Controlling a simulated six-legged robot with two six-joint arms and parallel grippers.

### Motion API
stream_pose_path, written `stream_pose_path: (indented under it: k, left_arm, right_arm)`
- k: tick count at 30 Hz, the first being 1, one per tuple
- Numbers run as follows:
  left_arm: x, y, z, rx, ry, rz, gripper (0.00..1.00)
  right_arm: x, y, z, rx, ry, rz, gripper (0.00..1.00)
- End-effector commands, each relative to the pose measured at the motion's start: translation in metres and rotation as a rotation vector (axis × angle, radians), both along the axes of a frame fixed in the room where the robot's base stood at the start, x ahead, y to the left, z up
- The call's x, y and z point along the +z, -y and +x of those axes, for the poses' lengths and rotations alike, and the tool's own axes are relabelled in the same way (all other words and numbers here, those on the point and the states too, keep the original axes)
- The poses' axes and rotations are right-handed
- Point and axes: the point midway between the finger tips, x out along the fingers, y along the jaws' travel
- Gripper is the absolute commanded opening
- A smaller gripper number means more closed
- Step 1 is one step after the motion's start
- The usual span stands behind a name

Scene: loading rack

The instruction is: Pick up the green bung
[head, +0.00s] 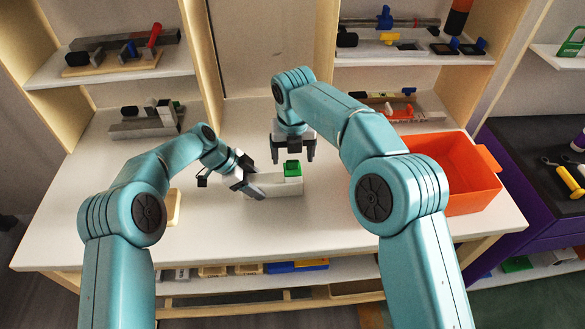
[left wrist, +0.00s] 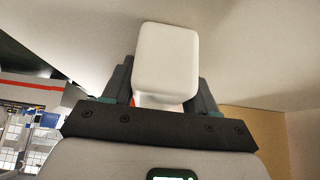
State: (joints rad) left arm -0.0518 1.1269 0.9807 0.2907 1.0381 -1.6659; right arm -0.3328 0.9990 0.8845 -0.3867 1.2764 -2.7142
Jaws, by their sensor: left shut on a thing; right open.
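The green bung (head: 292,169) sits on top of the right end of a white block (head: 275,190), which lies on the white table. My right gripper (head: 294,157) is open and points down, just above and behind the bung; its fingers look apart from it, though the exact gap cannot be told. My left gripper (head: 255,190) is shut on the left end of the white block. In the left wrist view the white block's end (left wrist: 167,62) stands between the two dark fingers. The bung is out of sight there.
An orange bin (head: 450,205) stands on the right of the table, behind my right arm. A grey fixture (head: 145,122) is at the back left. Shelves with tools (head: 120,48) rise behind. The front middle of the table is clear.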

Motion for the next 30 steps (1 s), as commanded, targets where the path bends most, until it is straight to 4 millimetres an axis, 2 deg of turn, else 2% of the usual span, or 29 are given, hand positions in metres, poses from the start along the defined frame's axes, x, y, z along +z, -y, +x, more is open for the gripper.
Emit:
stream_pose_path:
  k: [3, 6, 14, 15, 17, 18, 20, 21, 30]
  left_arm:
    - [-0.001, 0.0, -0.001, -0.002, -0.002, 0.001, 0.14]
    - [-0.001, 0.0, -0.001, -0.002, -0.002, 0.001, 0.14]
    - [-0.001, 0.0, -0.001, -0.002, -0.002, 0.001, 0.14]
    - [-0.001, 0.0, -0.001, -0.002, -0.002, 0.001, 0.14]
    - [-0.001, 0.0, -0.001, -0.002, -0.002, 0.001, 0.14]
    - [-0.001, 0.0, -0.001, -0.002, -0.002, 0.001, 0.14]
    - [-0.001, 0.0, -0.001, -0.002, -0.002, 0.001, 0.14]
    - [-0.001, 0.0, -0.001, -0.002, -0.002, 0.001, 0.14]
    - [-0.001, 0.0, -0.001, 0.0, -0.002, 0.001, 0.14]
  right_arm:
    - [-0.021, 0.0, 0.001, 0.0, -0.004, -0.001, 0.79]
    - [-0.033, 0.0, 0.003, -0.001, -0.001, 0.0, 0.79]
    - [-0.036, 0.0, 0.004, -0.001, 0.002, 0.001, 0.79]
    - [-0.036, 0.0, 0.004, -0.001, 0.002, 0.001, 0.72]
    - [-0.036, 0.0, 0.004, -0.001, 0.002, 0.001, 0.53]
    - [-0.036, 0.0, 0.004, -0.001, 0.002, 0.001, 0.4]
    - [-0.036, 0.0, 0.004, -0.001, 0.002, 0.001, 0.2]
    - [-0.036, 0.0, 0.004, -0.001, 0.002, 0.001, 0.14]
    - [-0.031, -0.001, 0.004, -0.001, 0.003, 0.001, 0.14]
